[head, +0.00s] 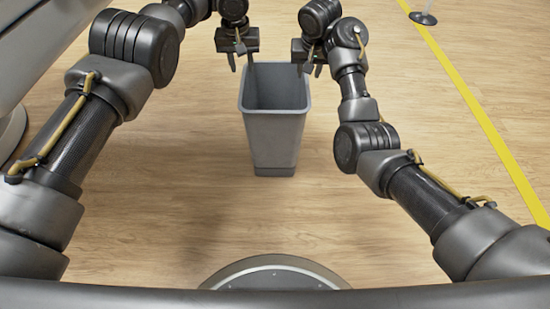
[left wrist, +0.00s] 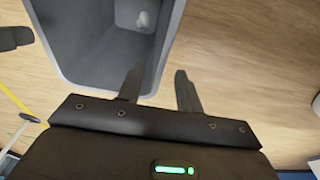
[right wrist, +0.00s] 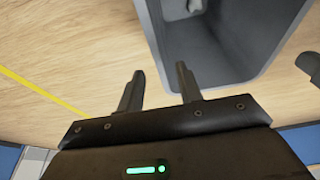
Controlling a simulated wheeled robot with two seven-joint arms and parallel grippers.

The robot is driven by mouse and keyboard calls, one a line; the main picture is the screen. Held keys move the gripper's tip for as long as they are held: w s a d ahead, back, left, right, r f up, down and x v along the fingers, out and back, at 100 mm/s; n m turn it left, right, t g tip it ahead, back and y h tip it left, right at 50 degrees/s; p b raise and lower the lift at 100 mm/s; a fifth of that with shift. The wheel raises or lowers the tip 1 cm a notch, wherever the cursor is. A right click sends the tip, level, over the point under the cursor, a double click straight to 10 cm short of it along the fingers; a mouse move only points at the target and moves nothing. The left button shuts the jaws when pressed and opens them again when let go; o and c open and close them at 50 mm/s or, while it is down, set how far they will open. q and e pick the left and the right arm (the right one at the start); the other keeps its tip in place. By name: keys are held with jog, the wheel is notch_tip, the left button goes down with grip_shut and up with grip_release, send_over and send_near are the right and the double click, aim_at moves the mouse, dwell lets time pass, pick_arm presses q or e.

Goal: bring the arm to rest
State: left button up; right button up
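My left gripper (head: 241,58) is at the upper left of the grey bin, beside its rim. In the left wrist view my left gripper (left wrist: 158,85) has its fingers apart with nothing between them. My right gripper (head: 309,62) is at the upper right of the bin, near its rim. In the right wrist view my right gripper (right wrist: 157,85) also has its fingers apart and empty. Both arms are bent, and reach forward on either side of the bin.
The grey open-topped bin (head: 274,133) stands upright on the wooden floor (head: 350,230). A small pale object (left wrist: 143,20) lies inside it. A yellow line (head: 485,120) runs along the floor at the right. A stand base (head: 423,18) is at the upper right. Floor around the bin is clear.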

jog(key=shift+s+r, duration=0.2)
jog(key=shift+r, duration=0.35)
